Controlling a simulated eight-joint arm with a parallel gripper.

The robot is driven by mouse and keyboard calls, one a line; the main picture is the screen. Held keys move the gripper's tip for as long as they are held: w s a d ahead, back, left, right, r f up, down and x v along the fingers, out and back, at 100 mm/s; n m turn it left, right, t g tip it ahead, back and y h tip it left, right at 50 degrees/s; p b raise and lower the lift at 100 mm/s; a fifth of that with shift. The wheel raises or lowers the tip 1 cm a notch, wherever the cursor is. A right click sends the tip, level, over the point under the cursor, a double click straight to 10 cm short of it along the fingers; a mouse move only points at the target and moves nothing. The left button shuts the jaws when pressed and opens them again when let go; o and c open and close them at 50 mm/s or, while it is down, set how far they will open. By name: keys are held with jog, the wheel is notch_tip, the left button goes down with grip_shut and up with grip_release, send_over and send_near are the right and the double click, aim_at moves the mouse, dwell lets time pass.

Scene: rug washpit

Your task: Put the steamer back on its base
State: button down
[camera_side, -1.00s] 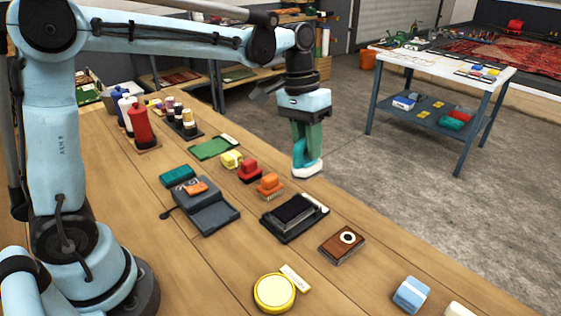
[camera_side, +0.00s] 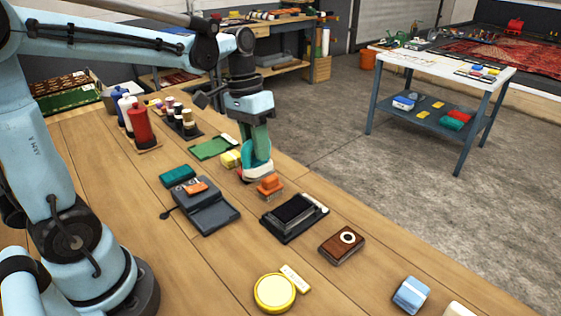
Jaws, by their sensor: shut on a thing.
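The steamer (camera_side: 258,172), a teal and white iron-like piece, hangs upright under my gripper (camera_side: 256,150). My gripper is shut on its upper part. The steamer is in front of the red block (camera_side: 241,176) in the picture and hides most of it; I cannot tell its height above the bench. A stepped grey unit with a cord (camera_side: 214,215) lies to the left and nearer the camera, with an orange piece on its upper step. It looks like the base, but I cannot be sure.
Close by stand a yellow block (camera_side: 230,158), an orange brush (camera_side: 269,186) and a dark tray (camera_side: 284,233). Spools (camera_side: 184,121) and a red bottle (camera_side: 140,125) stand farther left. The bench (camera_side: 215,262) is bare in front of the grey unit.

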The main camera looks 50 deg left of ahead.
jog(key=s+a+f, duration=0.2)
jog(key=s+a, duration=0.2)
jog(key=s, duration=0.4)
send_over(215, 214)
jog(key=shift+f, duration=3.25)
jog(key=shift+f, duration=0.45)
jog(key=c, duration=0.5)
grip_release()
jog(key=shift+r, duration=0.1)
notch_tip(215, 214, up, 7)
